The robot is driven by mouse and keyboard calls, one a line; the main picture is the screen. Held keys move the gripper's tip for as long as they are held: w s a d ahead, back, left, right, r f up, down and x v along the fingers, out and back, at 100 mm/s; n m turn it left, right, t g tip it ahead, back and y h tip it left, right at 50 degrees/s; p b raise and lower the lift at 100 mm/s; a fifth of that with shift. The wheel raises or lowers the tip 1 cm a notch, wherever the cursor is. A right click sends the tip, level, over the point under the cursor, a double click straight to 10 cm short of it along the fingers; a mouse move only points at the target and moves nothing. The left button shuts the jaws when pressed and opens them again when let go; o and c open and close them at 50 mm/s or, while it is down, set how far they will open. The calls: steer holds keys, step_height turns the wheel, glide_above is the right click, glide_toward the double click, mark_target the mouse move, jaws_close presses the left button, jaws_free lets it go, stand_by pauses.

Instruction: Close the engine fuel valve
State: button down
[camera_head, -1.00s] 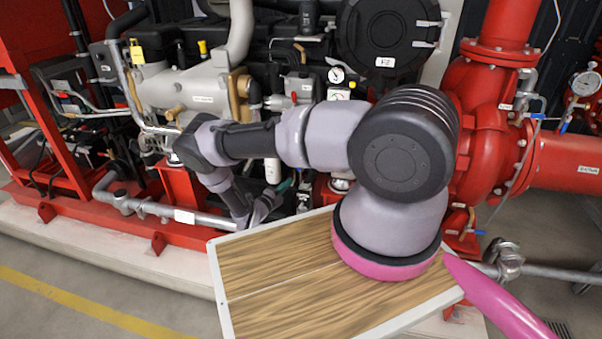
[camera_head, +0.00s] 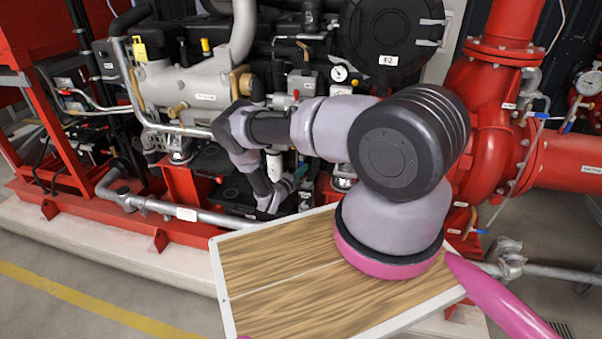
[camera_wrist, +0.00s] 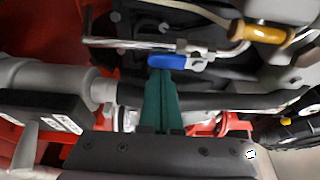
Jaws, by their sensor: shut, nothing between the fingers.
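A small valve with a blue lever handle (camera_wrist: 172,62) shows in the upper middle of the wrist view, on a thin metal pipe. No label on it can be read, so I cannot confirm that it is the engine fuel valve. My gripper (camera_wrist: 160,74) has its teal fingers together, shut and empty. Their tips are right at the blue handle and look close to or against it; I cannot tell whether they touch. In the head view my gripper (camera_head: 299,173) is low in front of the engine, partly behind my arm, and the blue handle cannot be made out there.
A yellow-brown handle (camera_wrist: 258,33) is up and right of the blue one. A grey pipe (camera_wrist: 45,78) and a black hose (camera_wrist: 215,98) run across near my fingers. The engine (camera_head: 190,85) is at the back, and the red pump (camera_head: 485,140) is at right.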

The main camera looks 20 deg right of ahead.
steer(key=shift+w+a+m+y, duration=0.25)
steer(key=shift+a+m+y, duration=0.15)
steer(key=shift+m, duration=0.4)
stand_by(0.4)
steer(key=w+a+m+y, duration=0.1)
steer(key=m, duration=0.2)
steer(key=a+r+m+y, duration=0.1)
steer(key=m+y, duration=0.1)
steer(key=m, duration=0.1)
steer(key=w+a+r+m+y, duration=0.1)
steer(key=m, duration=0.2)
steer(key=shift+w+a+m+t, duration=0.3)
steer(key=shift+w, duration=0.05)
steer(key=shift+w+a, duration=0.1)
stand_by(0.4)
steer(key=shift+w+a+f, duration=0.3)
steer(key=shift+w+a, duration=0.05)
steer(key=shift+a, duration=0.15)
